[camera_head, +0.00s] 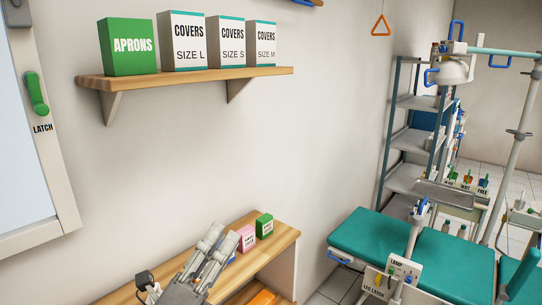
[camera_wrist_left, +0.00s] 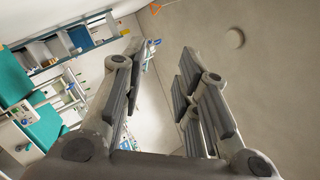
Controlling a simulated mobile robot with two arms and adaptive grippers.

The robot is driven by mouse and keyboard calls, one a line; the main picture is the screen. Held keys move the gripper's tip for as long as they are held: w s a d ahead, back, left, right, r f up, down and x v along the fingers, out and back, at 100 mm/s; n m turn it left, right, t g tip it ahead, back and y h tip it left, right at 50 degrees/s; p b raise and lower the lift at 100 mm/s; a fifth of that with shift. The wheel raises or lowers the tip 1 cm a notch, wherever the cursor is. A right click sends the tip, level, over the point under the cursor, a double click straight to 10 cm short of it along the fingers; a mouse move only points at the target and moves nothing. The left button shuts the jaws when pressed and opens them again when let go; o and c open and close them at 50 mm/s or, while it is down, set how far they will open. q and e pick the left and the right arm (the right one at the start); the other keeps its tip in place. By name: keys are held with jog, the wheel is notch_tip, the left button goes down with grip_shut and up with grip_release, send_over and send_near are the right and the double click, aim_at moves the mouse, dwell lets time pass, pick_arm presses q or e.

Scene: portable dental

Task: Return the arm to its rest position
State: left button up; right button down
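My left gripper (camera_head: 222,238) shows at the bottom centre of the head view, over the wooden counter (camera_head: 282,235) and pointing up toward the wall. In the left wrist view its two fingers (camera_wrist_left: 160,72) stand apart with an empty gap between them. Only wall and ceiling show behind that gap. My right gripper is in neither view.
A pink box (camera_head: 246,238) and a green box (camera_head: 264,225) stand on the counter beside my left gripper. A wall shelf (camera_head: 190,76) with several boxes hangs above. A teal dental chair (camera_head: 385,250) is at right. The wall between shelf and counter is clear.

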pick_arm(q)
jog(key=a+f+n+g+y, duration=0.2)
jog(key=a+f+n+y, duration=0.7)
jog(key=f+n, duration=0.4)
jog(key=s+a+f+n+g+y, duration=0.1)
jog(key=s+f+n+g+y, duration=0.1)
jog(key=s+f+n+g, duration=0.3)
jog(key=s+a+f+n+g+y, duration=0.1)
jog(key=a+f+n+y, duration=0.15)
jog(key=f, duration=0.55)
jog(key=s+f+n+g+h, duration=0.1)
jog(key=s+f+n+g, duration=0.3)
jog(key=s, duration=0.5)
jog(key=s+f+n+g+h, duration=0.1)
jog(key=s+f+n+g, duration=0.25)
jog(key=s+f, duration=0.45)
jog(key=s+f+g, duration=0.2)
jog(key=s+f, duration=0.1)
jog(key=f, duration=2.4)
jog(key=s+a+f+m+g+b, duration=0.1)
jog(key=s+a+f, duration=0.1)
jog(key=s+f, duration=1.3)
jog(key=shift+s+f, duration=0.15)
jog(key=shift+s, duration=0.25)
jog(key=shift+g+y, duration=0.25)
